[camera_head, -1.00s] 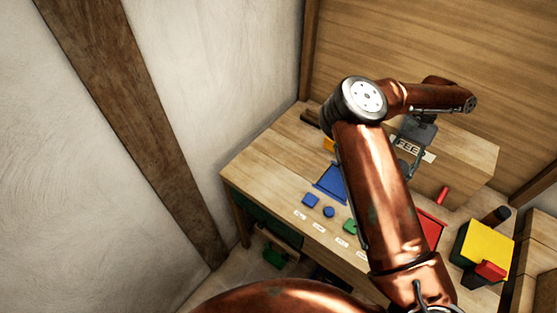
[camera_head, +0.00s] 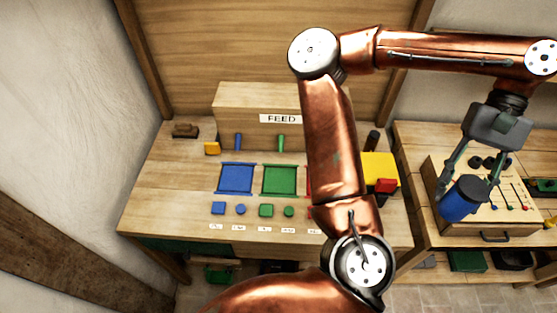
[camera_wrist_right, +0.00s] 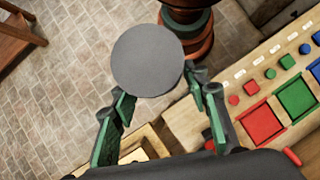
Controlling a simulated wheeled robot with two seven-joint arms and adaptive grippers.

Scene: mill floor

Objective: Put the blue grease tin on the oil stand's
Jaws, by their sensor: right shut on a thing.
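The blue grease tin (camera_head: 459,202) hangs tilted in my right gripper (camera_head: 469,186), with a dark end facing up. My right gripper is shut on it, in front of a slanted wooden board (camera_head: 501,216) on the right-hand bench. In the right wrist view a round grey end of the tin (camera_wrist_right: 148,60) shows between the fingers of the right gripper (camera_wrist_right: 160,88). The board carries dark round pieces and small coloured knobs; the tin and gripper hide part of it. I cannot tell whether it is the oil stand. My left gripper is not in view.
The left workbench (camera_head: 165,185) holds a FEED box (camera_head: 235,110), a blue tray (camera_head: 237,178), a green tray (camera_head: 280,180) and small coloured blocks. A yellow box (camera_head: 380,166) with a red block (camera_head: 386,185) stands near the right bench. My right arm hides part of the workbench.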

